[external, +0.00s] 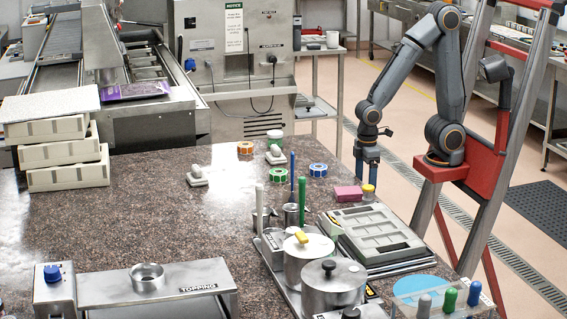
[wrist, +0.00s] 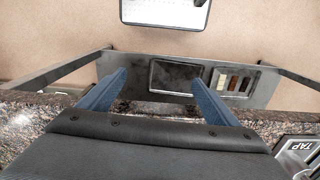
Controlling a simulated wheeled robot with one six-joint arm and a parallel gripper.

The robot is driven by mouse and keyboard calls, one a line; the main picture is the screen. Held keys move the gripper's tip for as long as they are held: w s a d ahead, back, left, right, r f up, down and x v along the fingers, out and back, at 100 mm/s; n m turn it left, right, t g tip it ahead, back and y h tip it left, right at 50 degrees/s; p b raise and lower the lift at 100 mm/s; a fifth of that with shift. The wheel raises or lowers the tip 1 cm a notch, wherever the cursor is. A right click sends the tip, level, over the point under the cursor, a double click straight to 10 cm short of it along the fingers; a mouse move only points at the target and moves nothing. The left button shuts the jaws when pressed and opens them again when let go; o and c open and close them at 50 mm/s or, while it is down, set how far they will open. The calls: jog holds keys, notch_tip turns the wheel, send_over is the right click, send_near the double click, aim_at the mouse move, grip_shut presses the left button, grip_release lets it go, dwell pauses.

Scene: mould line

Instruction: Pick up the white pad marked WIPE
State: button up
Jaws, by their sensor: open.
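I cannot make out a pad with the word WIPE in either view. In the wrist view a white, dark-rimmed panel (wrist: 165,12) is cut off by the top edge; no lettering can be read on it, and I cannot tell whether it is the pad. My gripper (wrist: 160,80) is open, its two blue fingers apart with nothing between them. In the external view my gripper (external: 367,172) hangs fingers down by the counter's far right edge, close behind a yellow-lidded jar (external: 368,190) and a pink block (external: 348,193).
The stone counter (external: 130,225) holds metal pots (external: 334,288), a grey mould tray (external: 375,232), tape rolls (external: 318,170) and stacked cream moulds (external: 67,152). Its middle is mostly clear. A grey shelf (wrist: 130,70) with small colour samples lies beyond my fingers in the wrist view.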

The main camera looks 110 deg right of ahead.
aim_at(197, 167)
jog(key=shift+o, duration=0.6)
